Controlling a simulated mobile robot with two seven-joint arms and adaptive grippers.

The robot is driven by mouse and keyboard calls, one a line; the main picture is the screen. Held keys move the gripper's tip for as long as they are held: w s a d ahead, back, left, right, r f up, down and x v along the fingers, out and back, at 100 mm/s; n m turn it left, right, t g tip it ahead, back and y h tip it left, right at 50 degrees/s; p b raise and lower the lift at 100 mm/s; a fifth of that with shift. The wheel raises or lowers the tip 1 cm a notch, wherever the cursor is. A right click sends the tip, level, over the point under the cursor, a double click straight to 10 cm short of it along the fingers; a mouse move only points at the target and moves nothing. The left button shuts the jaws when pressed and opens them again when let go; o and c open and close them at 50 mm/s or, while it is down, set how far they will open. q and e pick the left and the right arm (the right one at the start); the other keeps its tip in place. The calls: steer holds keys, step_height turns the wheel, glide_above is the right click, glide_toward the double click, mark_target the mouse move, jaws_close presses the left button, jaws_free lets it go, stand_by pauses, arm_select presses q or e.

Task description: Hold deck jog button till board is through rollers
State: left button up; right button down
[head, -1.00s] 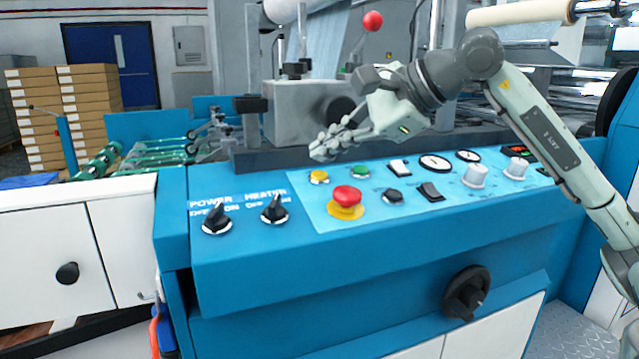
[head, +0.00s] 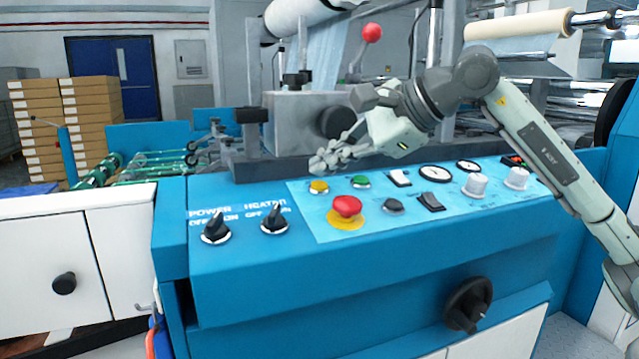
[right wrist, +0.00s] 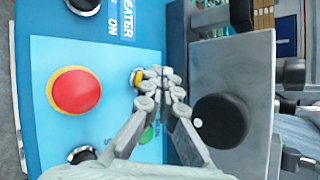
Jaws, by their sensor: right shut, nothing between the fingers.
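The blue control panel (head: 370,250) bears a yellow button (head: 318,187) and a green button (head: 361,181) along its back edge. I cannot read which button is the deck jog. My right gripper (head: 322,163) is shut and empty, with its fingertips just above and behind the yellow button. In the right wrist view the fingertips (right wrist: 160,74) are together beside the yellow button (right wrist: 136,77), which still shows; contact cannot be made out. The green button (right wrist: 147,137) is partly behind a finger. No board can be made out. My left gripper is not in view.
A red mushroom button (head: 347,206) stands up in front of the yellow one. Black power (head: 216,228) and heater (head: 274,220) knobs are to the left. A grey block (head: 290,122) stands close behind the panel. A deck with green rollers (head: 150,162) lies at left.

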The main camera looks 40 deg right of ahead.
steer(key=shift+f, duration=0.15)
stand_by(0.6)
steer(key=shift+w+f+b, duration=0.1)
steer(key=shift+f+b, duration=0.2)
steer(key=shift+b, duration=0.15)
steer(key=shift+f+b, duration=0.45)
stand_by(0.4)
steer(key=shift+r, duration=0.1)
stand_by(5.4)
steer(key=shift+r+p, duration=0.55)
steer(key=shift+r, duration=0.25)
